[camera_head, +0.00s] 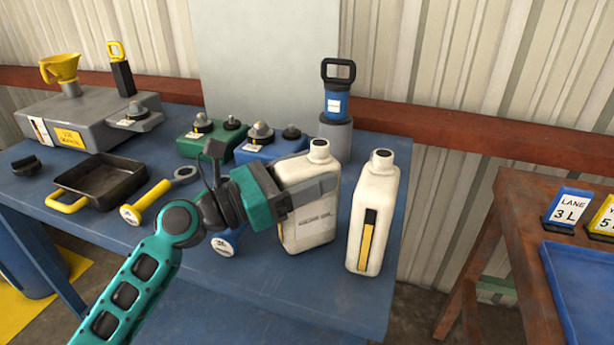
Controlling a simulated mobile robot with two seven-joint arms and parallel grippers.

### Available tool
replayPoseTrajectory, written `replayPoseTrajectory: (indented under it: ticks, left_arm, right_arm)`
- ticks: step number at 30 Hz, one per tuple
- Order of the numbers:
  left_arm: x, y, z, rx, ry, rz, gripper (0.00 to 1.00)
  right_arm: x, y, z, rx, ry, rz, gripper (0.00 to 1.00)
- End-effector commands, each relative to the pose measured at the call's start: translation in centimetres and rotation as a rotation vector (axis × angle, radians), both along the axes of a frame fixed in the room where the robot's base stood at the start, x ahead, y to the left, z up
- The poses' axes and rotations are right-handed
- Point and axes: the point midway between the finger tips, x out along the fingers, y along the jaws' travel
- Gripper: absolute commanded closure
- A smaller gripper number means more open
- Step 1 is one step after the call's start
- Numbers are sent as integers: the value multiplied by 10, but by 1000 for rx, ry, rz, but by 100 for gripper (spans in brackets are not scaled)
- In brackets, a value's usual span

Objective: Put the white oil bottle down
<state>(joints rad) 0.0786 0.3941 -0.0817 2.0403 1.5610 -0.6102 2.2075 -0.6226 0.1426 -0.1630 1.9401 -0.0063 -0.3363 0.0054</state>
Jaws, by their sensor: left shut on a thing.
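Two white bottles stand side by side near the right end of the blue table (245,290). The left white bottle (308,230) has a dark cap and a printed label. My left gripper (305,192) is shut on this bottle, its fingers across the bottle's upper body. The bottle is upright; I cannot tell whether its base touches the table. The right white bottle (378,205) is upright on the table, with a yellow and black strip, slightly apart from the held one. My right gripper is not in view.
Green (212,138) and blue (270,147) blocks with metal fittings sit behind my gripper. A brown table (510,220) with a blue tray (585,285) is at right.

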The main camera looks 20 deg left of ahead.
Motion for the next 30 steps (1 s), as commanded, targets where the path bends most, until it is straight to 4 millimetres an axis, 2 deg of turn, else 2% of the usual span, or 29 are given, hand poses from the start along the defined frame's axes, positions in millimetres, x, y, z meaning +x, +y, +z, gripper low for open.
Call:
replayPoseTrajectory:
  ticks: [7,8,15,25,30]
  left_arm:
    - [0,0,-1,-2,-4,1,100]
    - [0,0,-3,1,0,0,36]
    - [0,0,-3,1,0,0,13]
    - [0,0,3,1,-1,0,11]
    - [-17,19,-7,3,4,2,11]
  right_arm:
    - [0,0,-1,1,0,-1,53]
    - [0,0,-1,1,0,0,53]
    - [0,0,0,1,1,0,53]
    - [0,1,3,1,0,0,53]
    - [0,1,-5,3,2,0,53]
